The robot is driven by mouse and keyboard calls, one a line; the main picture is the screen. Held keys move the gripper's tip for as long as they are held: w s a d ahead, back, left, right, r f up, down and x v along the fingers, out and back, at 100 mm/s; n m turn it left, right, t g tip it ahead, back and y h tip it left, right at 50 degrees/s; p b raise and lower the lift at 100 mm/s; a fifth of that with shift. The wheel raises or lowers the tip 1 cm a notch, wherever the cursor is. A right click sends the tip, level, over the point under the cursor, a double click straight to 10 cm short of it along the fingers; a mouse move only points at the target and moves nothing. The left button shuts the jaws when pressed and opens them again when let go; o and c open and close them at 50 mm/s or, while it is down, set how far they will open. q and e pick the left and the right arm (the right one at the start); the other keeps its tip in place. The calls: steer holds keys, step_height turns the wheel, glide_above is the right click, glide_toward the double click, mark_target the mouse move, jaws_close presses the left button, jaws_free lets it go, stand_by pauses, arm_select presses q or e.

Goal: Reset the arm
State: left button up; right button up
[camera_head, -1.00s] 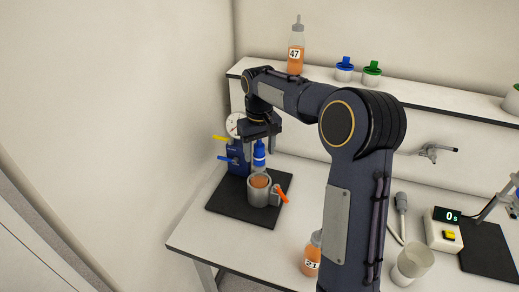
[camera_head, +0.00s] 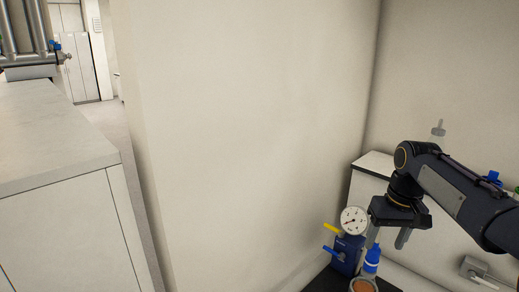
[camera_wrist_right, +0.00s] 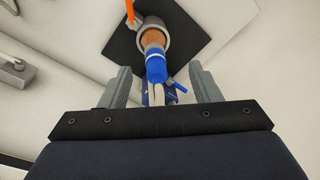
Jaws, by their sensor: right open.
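My right arm reaches in from the right in the head view. Its gripper (camera_head: 388,238) points down, above and beside a blue-collared bottle-like piece (camera_head: 371,262) with a clear upper part. In the right wrist view the open fingers (camera_wrist_right: 160,72) stand apart on either side of that blue piece (camera_wrist_right: 156,68), with gaps on both sides. The piece is over or in a grey metal cup (camera_wrist_right: 141,23) with orange content; the cup (camera_head: 362,286) is cut off at the bottom of the head view. My left gripper is not in view.
A blue device (camera_head: 347,254) with a round gauge (camera_head: 353,220) and yellow and blue levers stands just left of the gripper. A black mat (camera_wrist_right: 193,22) lies under the cup. A white counter (camera_head: 60,135) stands far left.

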steer(key=s+a+f+t+y, duration=0.1)
steer(key=s+a+f, duration=0.2)
steer(key=s, duration=0.5)
steer(key=s+a+f+t+y+b, duration=0.1)
steer(key=s+a+f, duration=0.3)
steer(key=s, duration=0.4)
steer(key=s+a+f+t+y, duration=0.1)
steer(key=s+a+f+t, duration=0.1)
steer(key=s, duration=0.7)
steer(key=shift+a+f+m+t, duration=0.4)
steer(key=shift+a+f, duration=0.45)
steer(key=shift+a, duration=0.15)
